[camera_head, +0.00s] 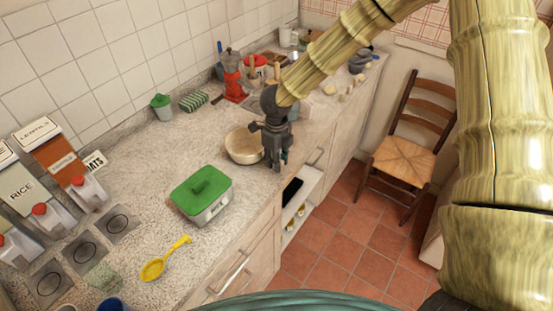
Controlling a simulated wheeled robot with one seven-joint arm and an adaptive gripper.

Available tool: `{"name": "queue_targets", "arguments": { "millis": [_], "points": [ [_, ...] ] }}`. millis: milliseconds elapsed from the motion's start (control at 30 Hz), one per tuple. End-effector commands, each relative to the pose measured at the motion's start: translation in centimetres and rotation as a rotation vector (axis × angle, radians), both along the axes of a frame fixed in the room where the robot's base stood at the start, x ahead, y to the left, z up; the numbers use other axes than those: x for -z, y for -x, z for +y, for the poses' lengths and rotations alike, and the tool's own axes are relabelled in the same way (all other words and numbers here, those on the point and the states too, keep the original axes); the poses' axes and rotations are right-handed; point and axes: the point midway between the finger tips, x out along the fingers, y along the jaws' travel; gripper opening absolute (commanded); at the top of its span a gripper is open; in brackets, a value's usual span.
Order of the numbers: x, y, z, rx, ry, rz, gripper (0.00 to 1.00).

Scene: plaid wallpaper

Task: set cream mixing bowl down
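The cream mixing bowl (241,147) is upright at the front part of the speckled counter, with its open top facing up. My gripper (274,158) is dark grey and points down at the bowl's right rim, covering that side of it. The fingertips are small and partly hidden, so I cannot tell whether they are closed on the rim or just beside it. I cannot tell whether the bowl's base touches the counter (140,200) or hangs slightly above it.
A green-lidded container (202,191) stands in front of the bowl, and a yellow spoon (164,260) lies nearer. Counter left of the bowl is clear.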

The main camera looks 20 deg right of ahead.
Motion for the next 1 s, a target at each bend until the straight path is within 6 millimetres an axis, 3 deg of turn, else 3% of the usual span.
{"name": "queue_targets", "arguments": {
  "millis": [467, 1000],
  "points": [
    [-0.7, -0.1, 0.0, 0.000, 0.000, -0.001, 0.36],
    [-9.5, 0.0, 0.0, 0.000, -0.001, -0.002, 0.36]
  ]
}}
